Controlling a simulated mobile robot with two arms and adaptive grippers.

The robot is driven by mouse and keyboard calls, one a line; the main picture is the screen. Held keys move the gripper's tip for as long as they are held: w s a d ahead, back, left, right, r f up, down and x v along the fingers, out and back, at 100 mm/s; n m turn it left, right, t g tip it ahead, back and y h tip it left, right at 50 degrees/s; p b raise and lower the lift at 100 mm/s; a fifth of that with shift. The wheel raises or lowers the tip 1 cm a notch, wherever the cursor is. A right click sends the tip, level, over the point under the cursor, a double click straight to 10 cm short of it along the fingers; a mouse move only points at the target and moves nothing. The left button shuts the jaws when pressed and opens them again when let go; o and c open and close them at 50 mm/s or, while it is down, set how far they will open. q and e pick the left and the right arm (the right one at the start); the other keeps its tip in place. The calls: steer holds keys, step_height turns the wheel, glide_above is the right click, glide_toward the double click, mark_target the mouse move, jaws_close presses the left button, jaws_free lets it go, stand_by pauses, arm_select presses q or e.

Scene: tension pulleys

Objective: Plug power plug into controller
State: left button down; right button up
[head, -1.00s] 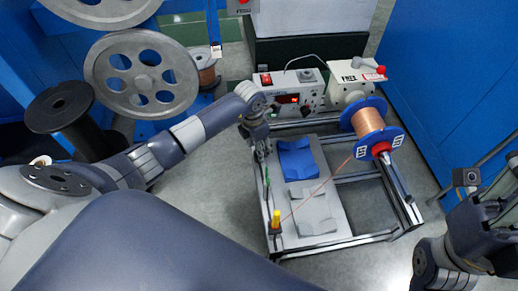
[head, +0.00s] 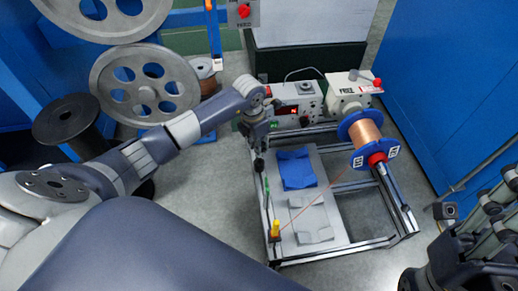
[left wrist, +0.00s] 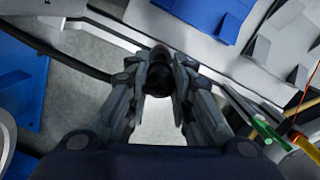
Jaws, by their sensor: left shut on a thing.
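The controller (head: 310,107) is a pale box with a lit red display, at the back of the aluminium frame in the head view. My left gripper (head: 258,149) is in front of its left end, and my arm hides part of that end. In the left wrist view the gripper (left wrist: 160,76) is shut on a dark round thing, which looks like the power plug (left wrist: 158,76). A black cable (left wrist: 62,54) runs off to its left. The controller's socket is not clear. My right gripper (head: 478,238) is at the lower right, its jaws unclear.
A copper wire spool (head: 366,137) with blue flanges sits right of the controller. A blue block (head: 296,169) and a grey block (head: 311,217) lie on the frame's plate. A green-handled tool (left wrist: 268,134) lies near my left gripper. Grey pulleys (head: 112,85) stand at left.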

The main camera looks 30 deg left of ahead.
arm_select(q)
steer(key=shift+r+p, duration=0.45)
steer(key=shift+r, duration=1.4)
